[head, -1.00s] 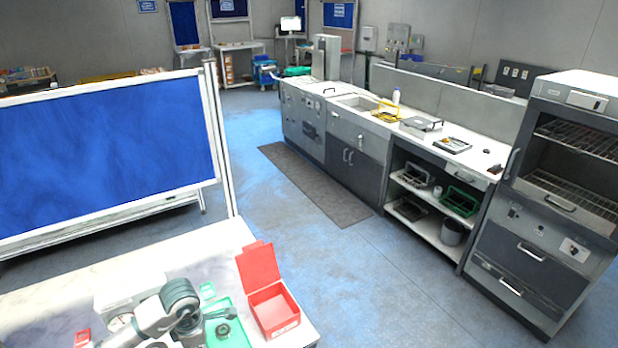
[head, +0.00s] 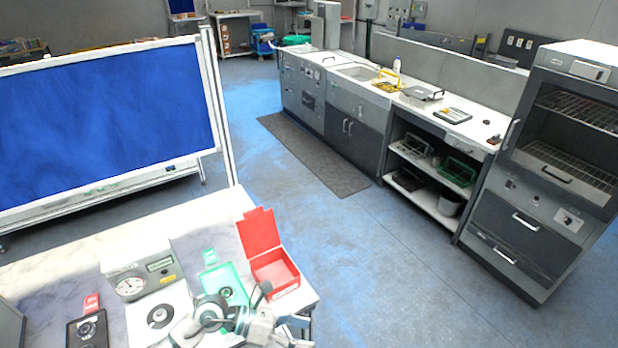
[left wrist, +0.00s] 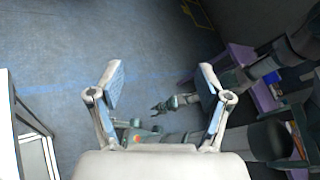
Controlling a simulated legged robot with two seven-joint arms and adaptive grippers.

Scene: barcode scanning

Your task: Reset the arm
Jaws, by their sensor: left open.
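My left arm comes in at the bottom of the head view, in front of the table. Its gripper (head: 284,306) is near the table's front right corner, in front of the red box. In the left wrist view the two fingers of my left gripper (left wrist: 160,85) are spread wide with nothing between them, above the blue floor. My right gripper (left wrist: 163,104) shows small in that view, beyond the left fingers; whether its fingers are open is too small to tell. It is not in the head view.
An open red box (head: 275,273) and a green tray (head: 225,287) stand on the white table (head: 60,265). A dial device (head: 142,272) and a small black device (head: 88,330) are left of them. Open floor (head: 380,285) lies right of the table.

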